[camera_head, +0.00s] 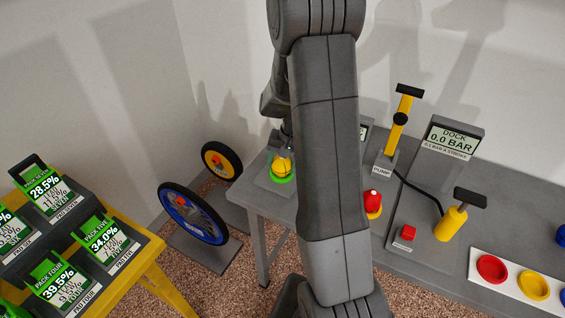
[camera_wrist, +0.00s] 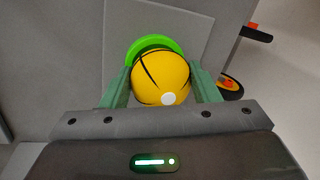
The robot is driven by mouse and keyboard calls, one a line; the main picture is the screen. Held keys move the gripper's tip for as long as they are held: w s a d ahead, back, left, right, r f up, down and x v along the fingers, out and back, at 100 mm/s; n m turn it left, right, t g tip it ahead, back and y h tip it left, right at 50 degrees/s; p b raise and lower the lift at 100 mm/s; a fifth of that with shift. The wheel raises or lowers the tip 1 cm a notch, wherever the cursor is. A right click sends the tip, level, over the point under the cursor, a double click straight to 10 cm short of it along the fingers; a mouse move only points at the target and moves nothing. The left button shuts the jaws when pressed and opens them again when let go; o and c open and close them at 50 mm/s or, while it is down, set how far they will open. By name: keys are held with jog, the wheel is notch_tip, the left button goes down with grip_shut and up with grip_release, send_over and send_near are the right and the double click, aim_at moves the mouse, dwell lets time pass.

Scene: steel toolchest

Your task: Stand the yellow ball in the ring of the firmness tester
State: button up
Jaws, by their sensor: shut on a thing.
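The yellow ball (camera_wrist: 161,80) has black seams and a white spot. My gripper (camera_wrist: 162,72) is shut on it, with one green finger on each side. The green ring (camera_wrist: 150,42) of the firmness tester shows just beyond the ball in the wrist view, on a grey plate. In the head view the ball (camera_head: 281,166) appears right over the green ring (camera_head: 283,180), at the left end of the grey bench. I cannot tell whether the ball touches the ring. My arm hides the part of the bench right of the ring.
Wheels on stands (camera_head: 195,215) are left of the bench. A yellow table (camera_head: 140,235) holds battery packs.

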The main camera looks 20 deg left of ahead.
jog(key=shift+f, duration=0.2)
jog(key=o, duration=1.1)
jog(key=shift+c, duration=0.2)
jog(key=v, duration=1.2)
jog(key=shift+r, duration=0.2)
